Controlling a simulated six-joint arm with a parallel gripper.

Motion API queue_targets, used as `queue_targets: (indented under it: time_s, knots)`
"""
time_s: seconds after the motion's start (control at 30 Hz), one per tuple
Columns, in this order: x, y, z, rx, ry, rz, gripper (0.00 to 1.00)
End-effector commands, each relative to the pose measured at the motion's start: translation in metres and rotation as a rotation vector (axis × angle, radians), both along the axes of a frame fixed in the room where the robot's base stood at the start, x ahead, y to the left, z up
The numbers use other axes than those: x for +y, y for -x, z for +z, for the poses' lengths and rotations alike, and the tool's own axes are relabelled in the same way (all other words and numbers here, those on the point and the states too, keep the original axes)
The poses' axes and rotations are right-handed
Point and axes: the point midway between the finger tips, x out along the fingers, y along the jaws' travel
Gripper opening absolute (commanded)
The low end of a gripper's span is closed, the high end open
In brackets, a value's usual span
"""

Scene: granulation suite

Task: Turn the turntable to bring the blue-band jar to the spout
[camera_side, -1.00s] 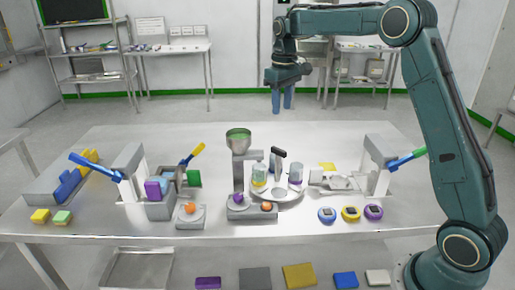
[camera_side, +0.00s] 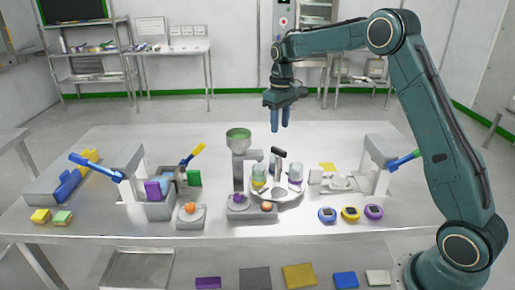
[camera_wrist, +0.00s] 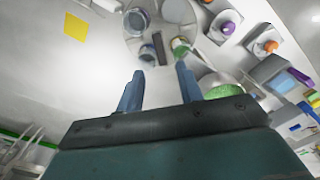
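The turntable (camera_side: 290,200) is a pale round disc on the table with a dark upright handle (camera_side: 279,153); the disc also shows at the top of the wrist view (camera_wrist: 160,24). A yellow-band jar (camera_side: 259,178) stands on its left side, close to the spout stand (camera_side: 239,165) with a green-filled hopper (camera_side: 238,134). A bluish jar (camera_side: 296,173) stands on its right side; its band is too small to be sure of. Two bluish-grey jars (camera_wrist: 148,53) (camera_wrist: 136,20) show in the wrist view. My gripper (camera_side: 280,127) is open and empty, above and behind the turntable.
Left is a bin with a purple block (camera_side: 153,190); right are a lever post (camera_side: 383,170) and three round timers (camera_side: 351,214). A yellow square (camera_side: 327,167) lies behind. The table's back is clear.

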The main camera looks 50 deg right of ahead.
Motion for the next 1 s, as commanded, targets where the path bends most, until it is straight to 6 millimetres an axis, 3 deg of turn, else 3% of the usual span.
queue_targets:
  time_s: [0.3, 0.5, 1.0]
  knots:
    - [0.000, 0.001, -0.050, 0.004, -0.001, 0.000, 0.36]
    - [0.000, 0.000, -0.073, 0.003, -0.001, 0.000, 0.36]
    - [0.000, 0.000, -0.085, 0.000, 0.000, 0.000, 0.36]
